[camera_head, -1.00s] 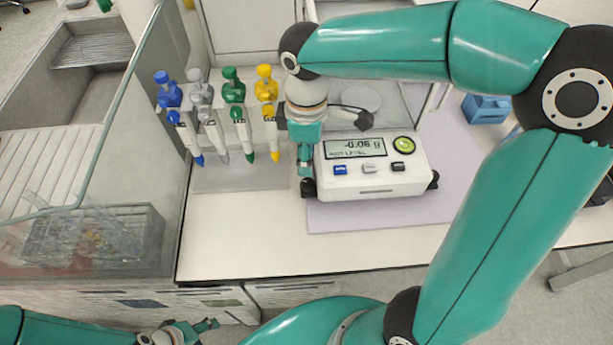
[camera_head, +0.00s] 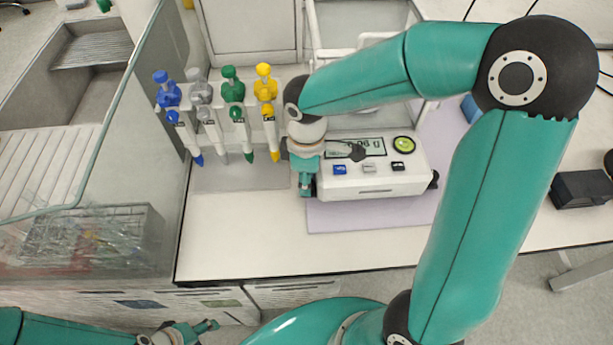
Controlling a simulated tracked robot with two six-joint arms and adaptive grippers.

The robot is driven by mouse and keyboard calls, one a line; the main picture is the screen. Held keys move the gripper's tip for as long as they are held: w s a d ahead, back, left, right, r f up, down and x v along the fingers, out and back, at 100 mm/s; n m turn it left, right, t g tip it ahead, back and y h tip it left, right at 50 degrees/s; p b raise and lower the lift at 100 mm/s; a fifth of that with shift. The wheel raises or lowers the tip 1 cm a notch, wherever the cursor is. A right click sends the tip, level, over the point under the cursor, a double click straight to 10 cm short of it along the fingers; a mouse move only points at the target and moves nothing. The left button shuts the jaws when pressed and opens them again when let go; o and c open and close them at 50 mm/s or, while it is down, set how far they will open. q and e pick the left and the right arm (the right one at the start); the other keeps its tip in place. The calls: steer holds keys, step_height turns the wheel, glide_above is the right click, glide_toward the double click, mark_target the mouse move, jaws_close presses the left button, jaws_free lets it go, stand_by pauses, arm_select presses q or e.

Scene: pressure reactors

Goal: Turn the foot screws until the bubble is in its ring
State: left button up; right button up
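The white balance (camera_head: 375,185) stands on the bench with a display (camera_head: 370,147) on its top. Its round green bubble level (camera_head: 403,145) is at the back right, framed in black; the bubble is too small to place against its ring. The black right foot screw (camera_head: 435,180) shows at the right side. My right gripper (camera_head: 306,188) points down at the balance's left front corner and covers the left foot screw; whether its fingers grip the screw is hidden. My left gripper (camera_head: 206,328) is low at the left, away from the balance, its opening unclear.
Several coloured pipettes, including a yellow one (camera_head: 266,110), stand in a rack left of my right gripper. A glass screen (camera_head: 110,110) and sink are farther left. A lilac mat (camera_head: 340,218) lies under the balance. The bench front is clear. A dark box (camera_head: 583,189) is at right.

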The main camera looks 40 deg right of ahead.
jaws_close()
steer(key=n+p, duration=0.1)
steer(key=n, duration=0.3)
steer(key=shift+o, duration=2.4)
jaws_free()
steer(key=shift+r, duration=0.15)
step_height(320, 180, up, 12)
